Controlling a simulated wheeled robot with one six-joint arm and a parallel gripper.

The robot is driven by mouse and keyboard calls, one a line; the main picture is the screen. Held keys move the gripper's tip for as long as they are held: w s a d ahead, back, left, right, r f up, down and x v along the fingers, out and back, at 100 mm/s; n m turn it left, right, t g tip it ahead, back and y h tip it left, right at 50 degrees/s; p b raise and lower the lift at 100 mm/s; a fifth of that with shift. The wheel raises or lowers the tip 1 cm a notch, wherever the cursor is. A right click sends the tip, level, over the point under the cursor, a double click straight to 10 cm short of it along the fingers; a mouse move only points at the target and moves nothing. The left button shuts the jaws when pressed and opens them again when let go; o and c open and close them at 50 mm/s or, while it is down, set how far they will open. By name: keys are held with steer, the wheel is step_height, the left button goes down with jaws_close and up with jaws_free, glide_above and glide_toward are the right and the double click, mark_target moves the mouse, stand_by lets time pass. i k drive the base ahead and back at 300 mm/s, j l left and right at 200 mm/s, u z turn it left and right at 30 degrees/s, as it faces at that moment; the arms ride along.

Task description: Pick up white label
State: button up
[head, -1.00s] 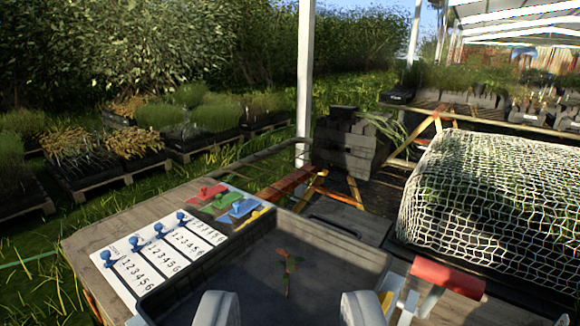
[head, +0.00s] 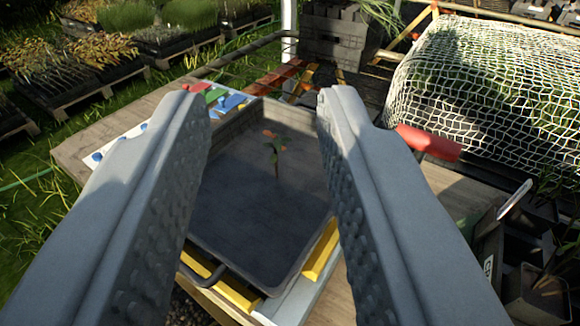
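My gripper (head: 262,100) is open and empty, with its two grey ribbed fingers wide apart on either side of the picture. Beyond and between the fingers is a dark grey tray (head: 235,225) with a small seedling (head: 276,155) in it. A slim, pale, slanted piece (head: 515,200) shows at the right by dark containers; I cannot tell whether it is the white label or a handle. A white strip (head: 300,302) shows beside the tray's near right corner. No white label can be made out for certain. The fingers hide parts of the bench.
A white numbered board (head: 118,143) with blue pegs lies left of the tray, partly hidden. Red, green and blue pieces (head: 215,97) lie behind it. A red roll (head: 428,142) and a white net (head: 480,80) are at the right. A potted plant (head: 545,285) stands at the lower right.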

mark_target(524, 188)
steer(key=z, duration=1.1)
